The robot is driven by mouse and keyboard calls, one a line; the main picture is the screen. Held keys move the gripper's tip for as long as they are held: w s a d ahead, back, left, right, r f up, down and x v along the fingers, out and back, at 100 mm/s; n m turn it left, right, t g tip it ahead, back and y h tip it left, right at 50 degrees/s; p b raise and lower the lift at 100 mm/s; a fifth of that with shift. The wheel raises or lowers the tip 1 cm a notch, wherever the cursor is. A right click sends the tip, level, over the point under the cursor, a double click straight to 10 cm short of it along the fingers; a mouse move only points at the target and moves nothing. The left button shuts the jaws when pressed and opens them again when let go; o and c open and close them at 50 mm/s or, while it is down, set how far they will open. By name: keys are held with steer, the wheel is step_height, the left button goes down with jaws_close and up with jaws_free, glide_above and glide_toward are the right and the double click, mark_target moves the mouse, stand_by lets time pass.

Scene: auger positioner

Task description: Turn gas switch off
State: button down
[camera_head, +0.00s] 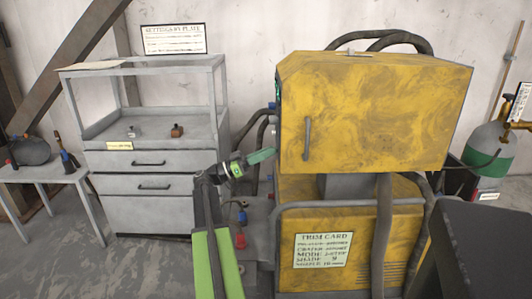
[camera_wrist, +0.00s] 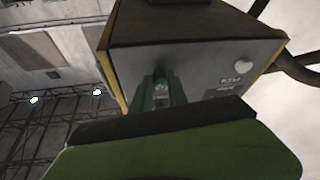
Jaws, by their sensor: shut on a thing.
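The yellow machine cabinet (camera_head: 375,110) stands in the middle of the head view. Its grey side panel (camera_wrist: 195,55) fills the upper part of the wrist view. My gripper (camera_head: 266,155) reaches the left side of the cabinet, and its green fingers (camera_wrist: 161,92) point at this panel. They are shut on a small grey switch (camera_wrist: 161,89), mostly hidden between them. I cannot read which switch it is or its position. A round white knob (camera_wrist: 243,64) sits apart to the right on the same panel, with a blurred label below it.
A grey drawer cabinet (camera_head: 150,160) stands left of the machine. Colored fittings, one with a red cap (camera_head: 240,241), lie close below my gripper. A trim card (camera_head: 323,249) is on the yellow lower body. A gas cylinder (camera_head: 490,150) stands at the right.

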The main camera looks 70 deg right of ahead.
steer(key=shift+a+r+n+t+p, duration=0.15)
steer(key=shift+n+t+p, duration=1.1)
steer(key=shift+n+p, duration=1.4)
steer(key=shift+d+r+n+t+p, duration=0.15)
steer(key=shift+n+t+p, duration=1.25)
steer(key=shift+n, duration=2.35)
steer(key=shift+a+r+n+t+p, duration=0.2)
steer(key=shift+n+t+p, duration=0.85)
steer(key=shift+n+p, duration=1.7)
steer(key=shift+n+b, duration=0.45)
steer(key=shift+n, duration=0.1)
steer(key=c, duration=1.3)
jaws_free()
steer(key=p+v, duration=0.2)
steer(key=v, duration=1.5)
steer(key=shift+a, duration=0.15)
